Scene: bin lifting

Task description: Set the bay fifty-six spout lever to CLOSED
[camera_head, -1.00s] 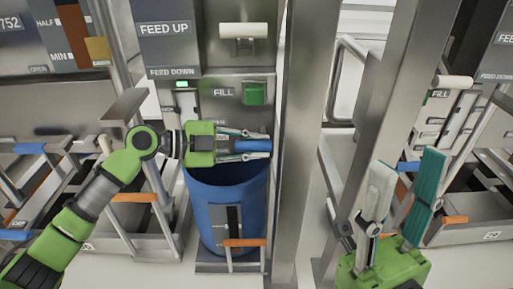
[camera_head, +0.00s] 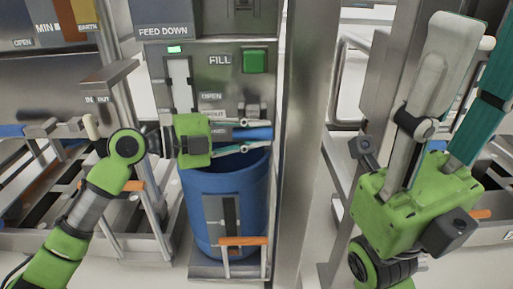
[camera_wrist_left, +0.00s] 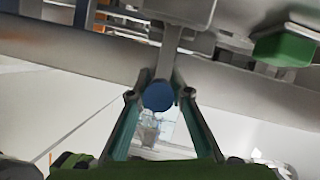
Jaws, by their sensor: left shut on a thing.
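The spout lever's blue handle (camera_head: 252,133) points out to the right below the OPEN label (camera_head: 211,96). It lies about level with a lower, partly hidden label (camera_head: 216,132) ending in "SED". My left gripper (camera_head: 256,136) is shut on the handle, one finger above it and one below. In the left wrist view the handle's round blue end (camera_wrist_left: 158,96) sits between the fingertips. My right gripper (camera_head: 478,75) is open and empty at the right, close to the camera. I see no bay number on this panel.
A blue bin (camera_head: 222,205) stands right under the lever. The green FILL button (camera_head: 254,61) is above it. A steel post (camera_head: 305,160) rises close to the right of the lever. An orange-gripped bar (camera_head: 243,240) is in front of the bin.

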